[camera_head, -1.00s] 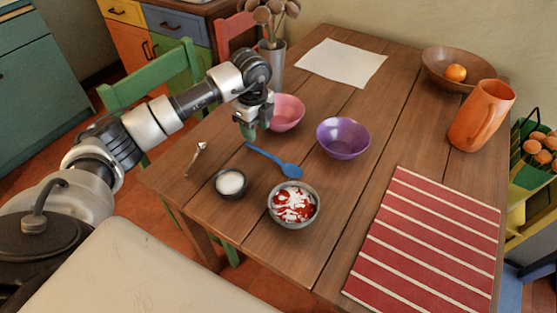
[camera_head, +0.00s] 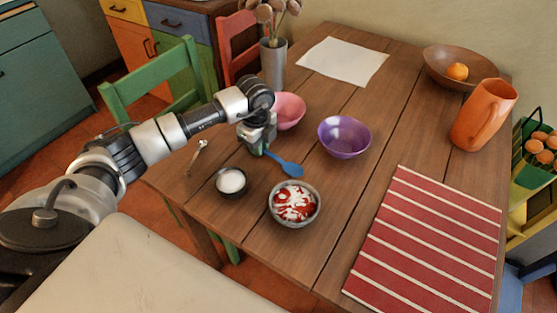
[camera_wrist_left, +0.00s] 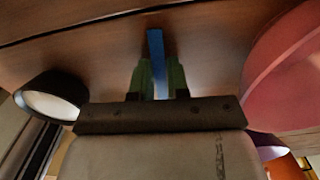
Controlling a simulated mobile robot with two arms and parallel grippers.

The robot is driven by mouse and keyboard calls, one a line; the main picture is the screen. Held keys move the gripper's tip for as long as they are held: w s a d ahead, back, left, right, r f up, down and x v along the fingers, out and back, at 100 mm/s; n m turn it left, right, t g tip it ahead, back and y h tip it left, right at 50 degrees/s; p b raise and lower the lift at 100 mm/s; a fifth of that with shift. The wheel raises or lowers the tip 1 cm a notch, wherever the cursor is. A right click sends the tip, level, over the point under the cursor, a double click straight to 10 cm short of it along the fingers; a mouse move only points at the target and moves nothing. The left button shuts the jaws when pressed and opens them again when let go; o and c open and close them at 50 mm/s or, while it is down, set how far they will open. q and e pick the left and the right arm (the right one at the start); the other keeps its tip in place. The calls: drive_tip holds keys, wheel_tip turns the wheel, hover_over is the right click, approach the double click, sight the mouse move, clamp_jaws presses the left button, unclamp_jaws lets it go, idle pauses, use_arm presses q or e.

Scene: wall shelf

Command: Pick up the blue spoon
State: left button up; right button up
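The blue spoon (camera_head: 288,168) lies on the wooden table (camera_head: 300,262). Its bowl points to the lower right in the head view, and my left gripper (camera_head: 257,150) is down at its handle and hides part of it. In the left wrist view, the blue handle (camera_wrist_left: 155,47) runs between the two green fingers of my left gripper (camera_wrist_left: 159,75). The fingers are close on either side of it. I cannot tell whether they press on it or a small gap remains. My right gripper is not in view.
A pink bowl (camera_head: 288,110) stands close behind the gripper, with a purple bowl (camera_head: 344,138) to the right. A small dark bowl of white contents (camera_head: 231,182), a bowl of red and white food (camera_head: 294,204) and a small metal spoon (camera_head: 197,156) are nearer. A striped mat (camera_head: 425,245) lies right.

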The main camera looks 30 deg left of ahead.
use_arm(q)
clamp_jaws()
drive_tip(key=shift+r, duration=0.1)
